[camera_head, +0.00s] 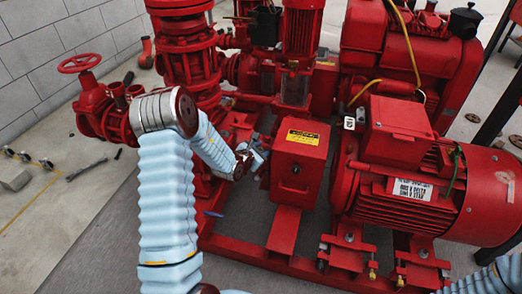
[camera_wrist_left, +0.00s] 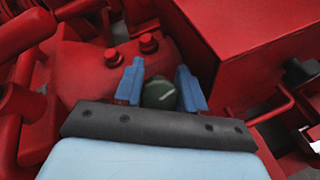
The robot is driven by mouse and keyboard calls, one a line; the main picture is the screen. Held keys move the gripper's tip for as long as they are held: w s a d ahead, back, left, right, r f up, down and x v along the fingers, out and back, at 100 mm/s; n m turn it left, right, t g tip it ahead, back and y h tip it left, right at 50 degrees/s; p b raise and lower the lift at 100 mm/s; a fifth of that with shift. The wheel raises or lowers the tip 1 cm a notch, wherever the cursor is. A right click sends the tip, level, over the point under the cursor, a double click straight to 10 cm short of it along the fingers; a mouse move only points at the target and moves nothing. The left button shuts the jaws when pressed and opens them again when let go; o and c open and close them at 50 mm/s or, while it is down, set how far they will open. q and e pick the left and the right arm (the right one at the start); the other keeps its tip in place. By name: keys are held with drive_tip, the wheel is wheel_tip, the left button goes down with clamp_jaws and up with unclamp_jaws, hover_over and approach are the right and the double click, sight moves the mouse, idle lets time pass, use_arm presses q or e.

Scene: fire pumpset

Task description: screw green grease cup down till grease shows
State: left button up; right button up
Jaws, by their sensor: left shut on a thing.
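The dark green grease cup (camera_wrist_left: 160,94) sits between the two blue fingers of my left gripper (camera_wrist_left: 161,86) in the left wrist view. A light streak crosses its top. My left gripper is shut on the cup, with a finger on each side. In the head view the left gripper (camera_head: 253,158) is beside the red box with the yellow label (camera_head: 300,165), low among the pump parts. The cup cannot be made out there. The cup's lower part is hidden by the gripper, and no grease can be made out. My right gripper is out of view.
Red bolts (camera_wrist_left: 148,43) stand on the casting just beyond the fingers. The large red motor (camera_head: 405,190) is to the right and the vertical red pump (camera_head: 190,60) behind. A red handwheel valve (camera_head: 85,85) is at left. Open concrete floor (camera_head: 65,220) lies at left.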

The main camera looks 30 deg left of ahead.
use_arm(q)
drive_tip(key=m, duration=0.1)
drive_tip(key=m+h+b, duration=0.1)
drive_tip(key=m, duration=0.1)
drive_tip(key=shift+d+f+g, duration=0.15)
drive_tip(key=shift+f+g, duration=0.1)
drive_tip(key=shift+g, duration=0.05)
drive_tip(key=m+g+h+b, duration=0.1)
drive_tip(key=m+b, duration=0.1)
drive_tip(key=m, duration=0.2)
drive_tip(key=shift+s+b, duration=0.1)
drive_tip(key=shift+b, duration=0.2)
drive_tip(key=shift+d+m+g+h+b, duration=0.1)
drive_tip(key=shift+m+g+h+b, duration=0.4)
drive_tip(key=shift+m, duration=0.7)
drive_tip(key=shift+s+m+g, duration=0.1)
drive_tip(key=shift+m+g, duration=0.3)
drive_tip(key=shift+m, duration=0.4)
drive_tip(key=shift+f, duration=0.1)
drive_tip(key=o, duration=0.7)
